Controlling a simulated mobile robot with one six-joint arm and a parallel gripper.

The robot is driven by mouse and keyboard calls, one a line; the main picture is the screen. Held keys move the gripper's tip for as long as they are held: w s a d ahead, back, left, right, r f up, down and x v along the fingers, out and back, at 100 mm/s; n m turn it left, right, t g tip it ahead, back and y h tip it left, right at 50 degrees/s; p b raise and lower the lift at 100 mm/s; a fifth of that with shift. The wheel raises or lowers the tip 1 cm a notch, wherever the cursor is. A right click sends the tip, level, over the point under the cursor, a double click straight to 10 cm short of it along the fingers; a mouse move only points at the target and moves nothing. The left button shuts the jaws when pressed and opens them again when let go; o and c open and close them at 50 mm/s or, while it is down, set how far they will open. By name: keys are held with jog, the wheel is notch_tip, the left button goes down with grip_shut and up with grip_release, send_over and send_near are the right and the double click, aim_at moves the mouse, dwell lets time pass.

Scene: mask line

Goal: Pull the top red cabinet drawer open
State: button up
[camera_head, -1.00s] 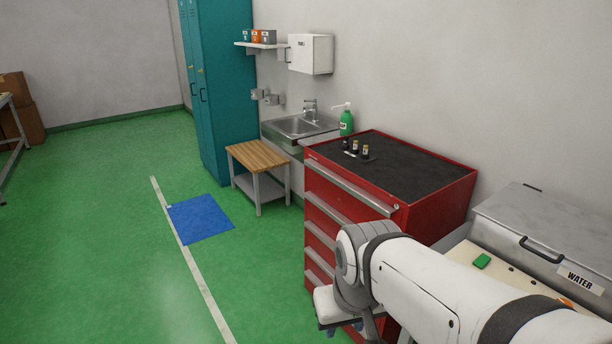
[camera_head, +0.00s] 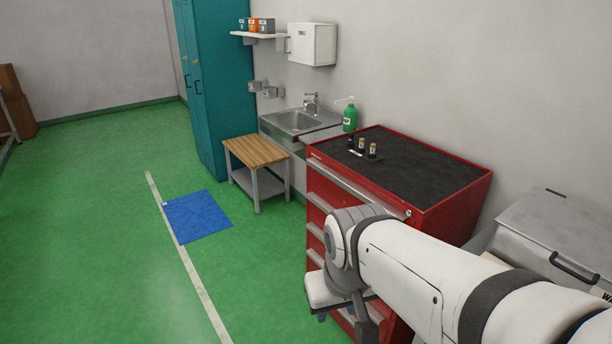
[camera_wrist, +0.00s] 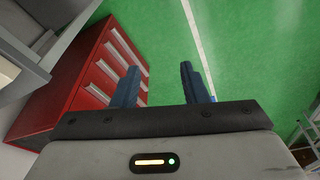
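The red cabinet (camera_head: 450,215) stands against the wall in the head view, with a black top and several drawers with long silver handles. Its top drawer's handle (camera_head: 350,186) runs just under the top edge, and the drawer looks shut. The cabinet also shows tilted at the left of the wrist view (camera_wrist: 72,88). My gripper (camera_wrist: 160,82) shows in the wrist view with two blue fingers apart and nothing between them but green floor. It is apart from the handles. In the head view my white arm hides part of the lower drawers and most of the gripper.
Small bottles (camera_head: 362,147) stand on the cabinet top. A wooden-topped bench (camera_head: 255,152) and a sink (camera_head: 296,121) are left of the cabinet. A grey lidded bin (camera_head: 565,225) stands at right. The green floor before the cabinet is clear, with a blue mat (camera_head: 197,216).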

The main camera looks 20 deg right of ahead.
jog(key=w+d+f+n+h+b, duration=0.1)
jog(key=w+d+h+b, duration=0.1)
jog(key=w+d+h, duration=0.5)
jog(key=w+d+f+b, duration=0.1)
jog(key=w+d, duration=0.5)
jog(key=w, duration=0.4)
jog(key=n+t+h+b, duration=0.4)
jog(key=t+h, duration=0.1)
jog(key=h, duration=0.1)
send_near(347, 189)
jog(key=s+d+r, duration=0.1)
jog(key=s+r, duration=0.1)
jog(key=s, duration=0.4)
jog(key=s+d+r, duration=0.2)
jog(key=s+r, duration=0.1)
jog(key=s, duration=0.2)
jog(key=w+a+f+n+t+b, duration=0.1)
jog(key=w+f+n+t, duration=0.3)
jog(key=w+f, duration=0.45)
jog(key=shift+w+d+r+p, duration=0.2)
jog(key=shift+w+d, duration=0.6)
jog(key=shift+w, duration=0.25)
jog(key=shift+w+d+r+p, duration=0.15)
jog(key=shift+w+d+r, duration=0.1)
jog(key=shift+w+d, duration=0.65)
jog(key=shift+w+d+r+p, duration=0.2)
jog(key=shift+w+d, duration=0.45)
jog(key=shift+w, duration=0.55)
jog(key=shift+c, duration=0.2)
